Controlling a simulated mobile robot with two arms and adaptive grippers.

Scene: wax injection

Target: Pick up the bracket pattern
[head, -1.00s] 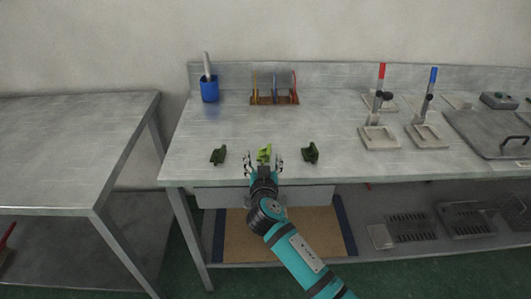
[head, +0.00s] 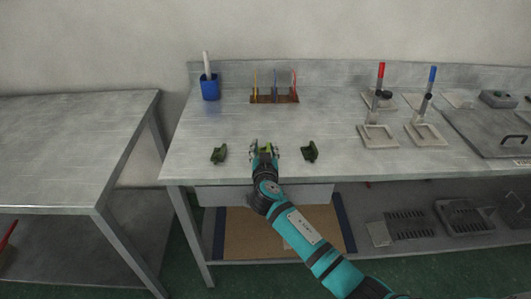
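Three small green wax pieces stand in a row near the table's front edge in the head view. The middle one, light green (head: 266,147), is mostly hidden by my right gripper; I take it as the bracket pattern. Dark green pieces stand to its left (head: 219,154) and right (head: 310,151). My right gripper (head: 265,147) is at the middle piece, with its fingers on either side of it. The fingers are closer together, but whether they touch the piece is too small to tell. My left gripper is not in view.
The workbench (head: 215,130) is clear behind the pieces. A rack with coloured tools (head: 274,98) and a blue cup (head: 210,88) stand at the back. Two stands with red (head: 380,135) and blue (head: 427,135) handles are to the right. Another table (head: 70,150) is at left.

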